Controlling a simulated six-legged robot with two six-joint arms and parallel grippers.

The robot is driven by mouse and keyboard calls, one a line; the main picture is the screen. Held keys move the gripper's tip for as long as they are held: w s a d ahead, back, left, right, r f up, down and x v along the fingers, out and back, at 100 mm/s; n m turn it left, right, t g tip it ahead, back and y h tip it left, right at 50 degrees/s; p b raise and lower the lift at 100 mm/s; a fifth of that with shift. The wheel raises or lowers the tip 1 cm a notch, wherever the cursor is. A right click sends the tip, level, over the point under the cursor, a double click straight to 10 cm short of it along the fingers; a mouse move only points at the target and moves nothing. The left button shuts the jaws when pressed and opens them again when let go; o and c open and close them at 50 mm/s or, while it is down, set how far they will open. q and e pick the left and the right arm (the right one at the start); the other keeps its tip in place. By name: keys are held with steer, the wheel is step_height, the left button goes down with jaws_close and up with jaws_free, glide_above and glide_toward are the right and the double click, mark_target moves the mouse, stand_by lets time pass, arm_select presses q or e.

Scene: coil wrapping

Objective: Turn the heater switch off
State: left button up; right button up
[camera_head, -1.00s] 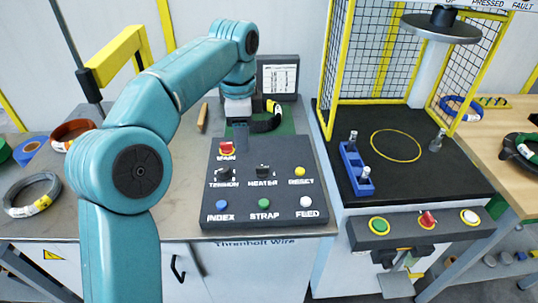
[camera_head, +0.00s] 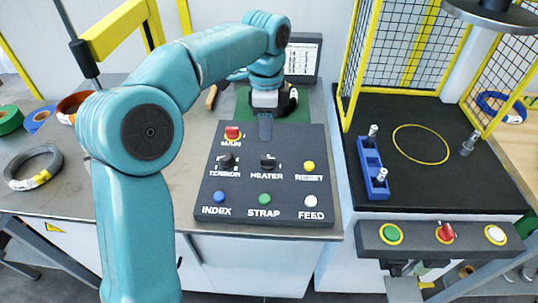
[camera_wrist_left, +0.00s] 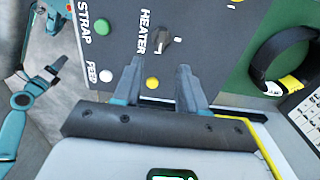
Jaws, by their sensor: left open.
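The heater switch (camera_head: 268,161) is a small black knob above the HEATER label on the dark control panel (camera_head: 236,183). It also shows in the left wrist view (camera_wrist_left: 163,43), just beyond my fingertips. My left gripper (camera_head: 265,128) is over the far edge of the panel, behind the heater switch and apart from it. In the left wrist view its two fingers (camera_wrist_left: 160,72) stand apart with nothing between them. The knob's exact setting is too small to tell. My right gripper is not in view.
The panel also carries a red MAIN switch (camera_head: 232,132), a TENSION knob (camera_head: 227,161), a yellow RESET button (camera_head: 309,166) and several coloured buttons in front. A black coil (camera_wrist_left: 278,58) lies on the green mat behind. A yellow-framed mesh cage stands at right.

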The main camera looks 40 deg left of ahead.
mark_target(267, 158)
arm_select(q)
step_height(267, 158, down, 10)
steer(key=shift+f+b, duration=0.1)
steer(key=shift+b, duration=0.45)
steer(key=shift+w+f, duration=0.2)
steer(key=shift+f, duration=0.2)
steer(key=shift+s+r, duration=0.1)
steer(key=shift+c, duration=0.9)
jaws_close()
